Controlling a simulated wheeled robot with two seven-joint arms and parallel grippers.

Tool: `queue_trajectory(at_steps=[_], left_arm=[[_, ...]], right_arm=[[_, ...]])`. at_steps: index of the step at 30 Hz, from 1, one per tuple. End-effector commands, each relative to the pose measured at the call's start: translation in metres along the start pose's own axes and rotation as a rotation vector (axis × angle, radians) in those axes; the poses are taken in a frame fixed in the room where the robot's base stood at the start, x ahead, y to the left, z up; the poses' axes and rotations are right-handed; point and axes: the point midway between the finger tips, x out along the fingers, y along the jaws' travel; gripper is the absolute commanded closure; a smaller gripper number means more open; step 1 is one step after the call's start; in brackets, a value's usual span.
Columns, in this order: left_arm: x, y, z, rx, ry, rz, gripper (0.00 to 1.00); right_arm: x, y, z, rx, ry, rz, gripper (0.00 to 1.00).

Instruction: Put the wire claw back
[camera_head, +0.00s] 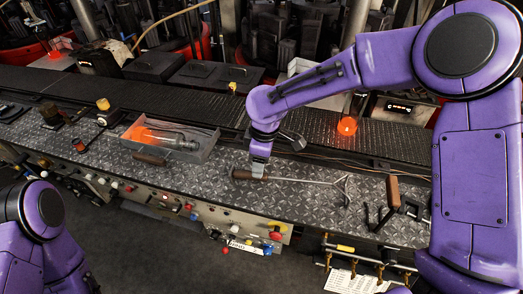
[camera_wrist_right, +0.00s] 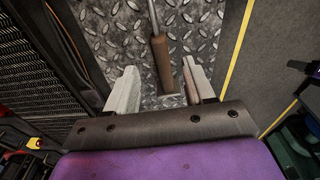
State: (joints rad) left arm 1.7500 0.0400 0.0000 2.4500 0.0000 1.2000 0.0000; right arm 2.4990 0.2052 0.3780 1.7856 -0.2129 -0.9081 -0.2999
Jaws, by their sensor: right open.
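The wire claw (camera_head: 305,181) lies on the diamond-plate bench, its brown handle (camera_head: 242,174) at the left and its thin rod running right to the spread wire end (camera_head: 345,186). My right gripper (camera_head: 259,167) is open, pointing down at the handle. In the right wrist view the brown handle (camera_wrist_right: 160,60) appears between the two open fingers of my right gripper (camera_wrist_right: 160,80), with a gap on each side. I cannot tell how far the fingertips are above the bench. My left gripper is out of view.
A grey metal tray (camera_head: 208,146) with a glowing orange piece (camera_head: 148,134) stands to the left. A brown block (camera_head: 393,191) and black brackets (camera_head: 378,218) are at the right. Control knobs (camera_head: 275,236) line the front edge. A dark conveyor (camera_head: 210,112) runs behind.

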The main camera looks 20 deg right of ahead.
Motion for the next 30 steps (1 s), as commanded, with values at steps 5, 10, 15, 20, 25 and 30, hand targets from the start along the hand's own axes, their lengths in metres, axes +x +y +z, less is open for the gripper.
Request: queue_trajectory(at_steps=[5,10,15,20,25,30], left_arm=[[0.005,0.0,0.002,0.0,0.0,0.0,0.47],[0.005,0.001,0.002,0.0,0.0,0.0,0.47],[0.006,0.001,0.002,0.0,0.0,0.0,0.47],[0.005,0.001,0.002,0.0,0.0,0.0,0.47],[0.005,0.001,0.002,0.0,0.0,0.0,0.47],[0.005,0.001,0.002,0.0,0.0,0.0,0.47]], right_arm=[[-0.046,0.001,-0.001,0.001,0.004,0.003,0.47],[-0.074,0.001,-0.001,0.002,0.002,0.001,0.47],[-0.082,0.0,0.0,0.001,0.001,0.0,0.47],[-0.082,0.0,0.0,0.001,0.0,-0.001,0.47],[-0.081,0.0,0.0,0.001,0.0,-0.001,0.47],[-0.081,0.0,0.0,0.001,0.0,-0.001,0.47]])
